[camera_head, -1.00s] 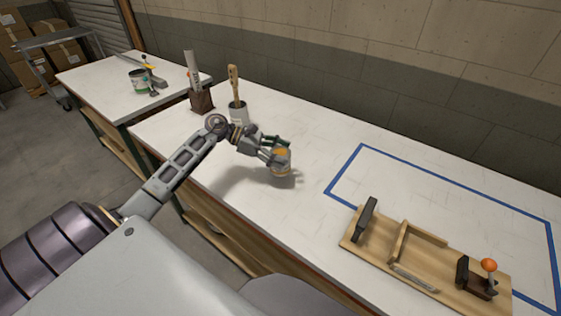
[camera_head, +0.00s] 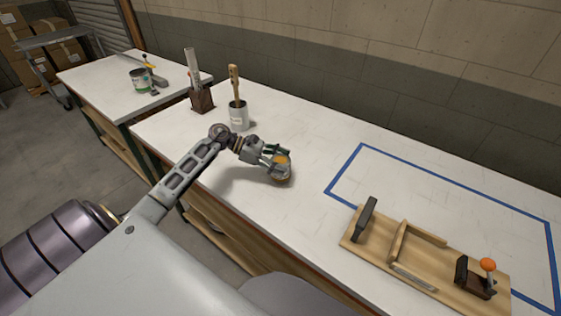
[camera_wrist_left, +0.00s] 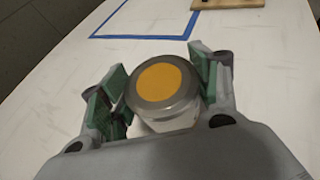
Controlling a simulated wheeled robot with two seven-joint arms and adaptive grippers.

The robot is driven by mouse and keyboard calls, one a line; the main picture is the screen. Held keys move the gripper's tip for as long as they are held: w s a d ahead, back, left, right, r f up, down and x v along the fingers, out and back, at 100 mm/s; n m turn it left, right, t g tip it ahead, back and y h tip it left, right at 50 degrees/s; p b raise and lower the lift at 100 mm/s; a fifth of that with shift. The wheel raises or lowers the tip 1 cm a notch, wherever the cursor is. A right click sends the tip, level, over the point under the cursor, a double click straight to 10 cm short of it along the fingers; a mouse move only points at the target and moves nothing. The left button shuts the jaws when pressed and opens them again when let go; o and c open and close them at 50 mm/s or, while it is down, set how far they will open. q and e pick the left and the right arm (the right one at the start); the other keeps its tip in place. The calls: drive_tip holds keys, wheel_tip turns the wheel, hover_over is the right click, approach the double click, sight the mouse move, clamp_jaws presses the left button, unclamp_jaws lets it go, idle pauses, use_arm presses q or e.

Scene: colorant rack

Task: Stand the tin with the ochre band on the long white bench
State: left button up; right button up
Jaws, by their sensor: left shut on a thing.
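The tin (camera_head: 283,176) is held over the long white bench (camera_head: 310,140), left of the blue outline. In the left wrist view the tin (camera_wrist_left: 160,86) shows a round ochre patch on its top, a metal rim and a pale side. My left gripper (camera_head: 276,160) is shut on the tin, with green pads on both sides of it in the left wrist view (camera_wrist_left: 160,92). The tin looks upright and at or very near the bench top; I cannot tell whether it touches. Fingers hide part of its side. My right gripper is not in view.
A blue tape outline (camera_head: 345,165) and a wooden jig (camera_head: 400,255) lie to the right. A white pot with a brush (camera_head: 239,118) and a dark holder (camera_head: 202,100) stand behind the arm. Bench around the gripper is clear.

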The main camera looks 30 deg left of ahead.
use_arm(q)
drive_tip(key=shift+f, duration=0.15)
drive_tip(key=o, duration=1.1)
drive_tip(key=shift+r, duration=0.2)
drive_tip(key=shift+a, duration=0.25)
drive_tip(key=b+v, duration=0.1)
drive_tip(key=v, duration=0.3)
drive_tip(key=shift+s+a+r, duration=0.1)
drive_tip(key=shift+s+a, duration=0.1)
drive_tip(key=shift+a, duration=0.05)
drive_tip(key=b+v, duration=0.1)
drive_tip(key=v, duration=0.6)
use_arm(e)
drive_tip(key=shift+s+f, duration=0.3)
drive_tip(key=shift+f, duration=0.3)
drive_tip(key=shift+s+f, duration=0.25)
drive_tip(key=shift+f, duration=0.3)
